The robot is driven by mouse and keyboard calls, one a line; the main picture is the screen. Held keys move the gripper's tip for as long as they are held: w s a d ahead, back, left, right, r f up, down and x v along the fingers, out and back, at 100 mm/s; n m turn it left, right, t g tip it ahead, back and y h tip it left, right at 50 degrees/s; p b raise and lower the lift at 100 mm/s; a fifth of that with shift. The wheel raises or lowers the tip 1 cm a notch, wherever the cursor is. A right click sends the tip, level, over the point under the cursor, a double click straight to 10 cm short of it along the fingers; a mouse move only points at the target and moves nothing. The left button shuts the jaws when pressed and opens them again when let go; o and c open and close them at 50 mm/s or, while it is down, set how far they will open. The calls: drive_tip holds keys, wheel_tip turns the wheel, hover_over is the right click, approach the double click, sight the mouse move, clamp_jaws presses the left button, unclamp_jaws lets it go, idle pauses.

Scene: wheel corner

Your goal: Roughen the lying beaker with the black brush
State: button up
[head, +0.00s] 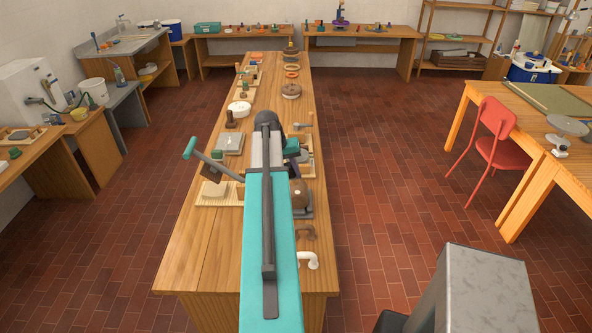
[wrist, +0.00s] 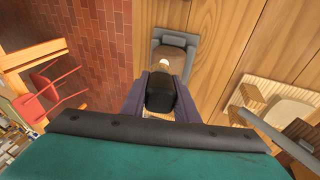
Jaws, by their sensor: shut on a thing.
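My gripper (wrist: 161,84), with purple fingers, is shut on a black block-like thing (wrist: 160,99), which looks like the black brush. A small pale tip shows at its far end in the wrist view. Just beyond that tip is a brown rounded thing, likely the lying beaker (wrist: 177,54), in a grey holder (wrist: 182,37). Whether the tip touches it I cannot tell. In the head view the beaker (head: 299,193) shows just right of my arm on the grey holder (head: 306,211). My arm mostly hides the gripper and brush there.
The long wooden bench (head: 193,255) carries several tools. A red chair (head: 494,135) stands right.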

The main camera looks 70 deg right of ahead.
sight(294, 179)
drive_tip(key=shift+s+d, duration=0.35)
drive_tip(key=shift+s, duration=0.5)
drive_tip(key=shift+f, duration=0.1)
drive_tip(key=shift+f+b, duration=1.25)
drive_tip(key=shift+f, duration=1)
drive_tip(key=shift+f+b, duration=0.35)
drive_tip(key=shift+f, duration=0.3)
drive_tip(key=shift+w+d, duration=0.1)
drive_tip(key=shift+d, duration=0.05)
drive_tip(key=shift+w+d+r, duration=0.1)
drive_tip(key=shift+w+d, duration=0.15)
drive_tip(key=shift+d, duration=0.3)
drive_tip(key=shift+w+d, duration=0.2)
drive_tip(key=shift+d, duration=0.3)
drive_tip(key=shift+w+a, duration=0.1)
drive_tip(key=shift+w, duration=0.05)
